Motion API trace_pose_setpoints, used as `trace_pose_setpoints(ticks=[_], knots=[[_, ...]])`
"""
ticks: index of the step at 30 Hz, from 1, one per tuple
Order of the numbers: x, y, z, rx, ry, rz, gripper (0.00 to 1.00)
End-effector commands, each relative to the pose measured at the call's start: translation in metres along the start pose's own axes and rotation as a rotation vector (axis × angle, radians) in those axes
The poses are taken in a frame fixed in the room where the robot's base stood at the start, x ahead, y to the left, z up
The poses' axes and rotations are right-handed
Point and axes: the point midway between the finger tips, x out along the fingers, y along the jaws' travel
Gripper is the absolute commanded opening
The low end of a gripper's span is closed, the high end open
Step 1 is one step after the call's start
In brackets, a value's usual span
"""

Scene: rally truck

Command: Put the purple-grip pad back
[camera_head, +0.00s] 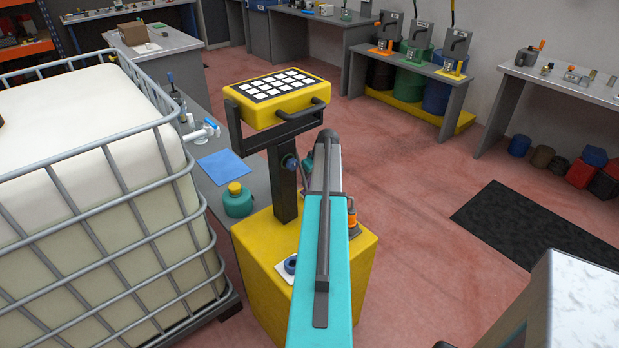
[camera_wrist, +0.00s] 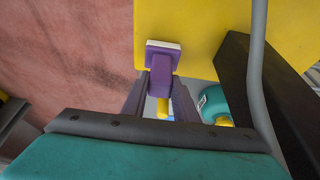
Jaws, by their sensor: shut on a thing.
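The purple-grip pad (camera_wrist: 162,60) shows in the wrist view, with a purple grip and a thin white edge at its far end. My gripper (camera_wrist: 160,88) is shut on its grip, with one finger on each side. The pad's white edge overlaps a yellow surface in that view; I cannot tell whether they touch. In the head view my teal arm hides the gripper and the pad. A yellow pedestal (camera_head: 257,250) stands there with a black post carrying a yellow box with white squares (camera_head: 277,98).
A caged white tank (camera_head: 75,200) stands close on the left. A dark ring on a white plate (camera_head: 290,264) sits on the pedestal.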

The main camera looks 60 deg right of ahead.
Motion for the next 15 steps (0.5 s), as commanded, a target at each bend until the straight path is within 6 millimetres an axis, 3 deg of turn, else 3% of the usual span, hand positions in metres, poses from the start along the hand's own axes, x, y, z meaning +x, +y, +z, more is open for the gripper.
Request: trace_pose_setpoints(ticks=[15], knots=[[0.0061, -0.0001, 0.0005, 0.001, 0.001, 0.000, 0.00]])
